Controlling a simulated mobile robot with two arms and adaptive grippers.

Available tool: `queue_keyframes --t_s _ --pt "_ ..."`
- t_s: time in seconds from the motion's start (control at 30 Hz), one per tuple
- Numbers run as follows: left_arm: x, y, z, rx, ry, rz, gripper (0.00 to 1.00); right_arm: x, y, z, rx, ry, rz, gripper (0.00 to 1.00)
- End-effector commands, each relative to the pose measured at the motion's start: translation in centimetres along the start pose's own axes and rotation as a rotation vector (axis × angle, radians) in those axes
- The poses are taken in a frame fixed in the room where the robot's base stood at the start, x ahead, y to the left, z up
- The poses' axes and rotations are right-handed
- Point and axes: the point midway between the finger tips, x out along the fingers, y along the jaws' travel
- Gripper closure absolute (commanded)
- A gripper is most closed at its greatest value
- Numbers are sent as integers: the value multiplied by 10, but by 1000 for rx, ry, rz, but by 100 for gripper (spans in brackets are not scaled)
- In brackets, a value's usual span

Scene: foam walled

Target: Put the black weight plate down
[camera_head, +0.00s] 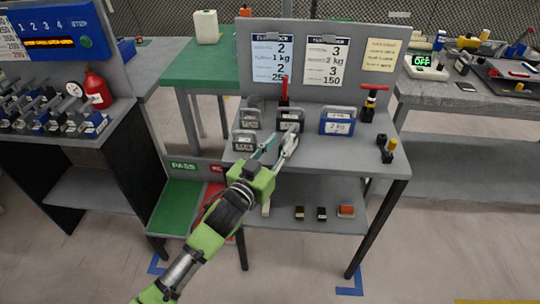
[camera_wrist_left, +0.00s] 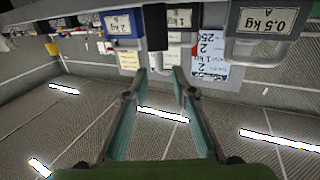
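The black weight plate (camera_head: 290,121), with a white label and a handle on top, stands upright on the grey table (camera_head: 330,165), in the middle of the row. In the left wrist view a black plate with a pale label (camera_wrist_left: 180,17) shows at the top, partly cut off. My left gripper (camera_head: 284,139) is just in front of this plate, over the table. Its two fingers (camera_wrist_left: 154,85) are parted with nothing clearly held between them. Whether a finger touches the plate I cannot tell. My right gripper is not in view.
Grey weights (camera_head: 245,140) stand to the left and a blue weight (camera_head: 337,122) to the right. A small black and yellow item (camera_head: 386,149) is at the right. The table's front right is clear. A board with notices (camera_head: 325,60) rises behind.

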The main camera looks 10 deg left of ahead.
Motion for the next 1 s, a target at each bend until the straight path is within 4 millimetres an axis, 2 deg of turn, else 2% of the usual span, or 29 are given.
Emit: queue_keyframes --t_s 0.1,0.3,0.63,0.73,0.77,0.87,0.97,1.0 --pt "-22 0 2 -1 -3 -1 76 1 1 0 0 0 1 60" --pt "-45 0 1 1 -1 -1 76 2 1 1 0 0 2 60" --pt "-51 0 0 0 0 -1 76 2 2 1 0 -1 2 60" --pt "-51 -3 11 0 -19 -7 76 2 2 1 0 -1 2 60" --pt "-51 -5 20 0 -36 -13 76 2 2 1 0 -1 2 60" --pt "-54 -18 74 0 -129 -42 76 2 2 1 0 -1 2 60" --pt "-70 -35 159 -1 -277 -82 76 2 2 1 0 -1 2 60" --pt "-82 -41 197 -1 -345 -98 76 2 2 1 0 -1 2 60"
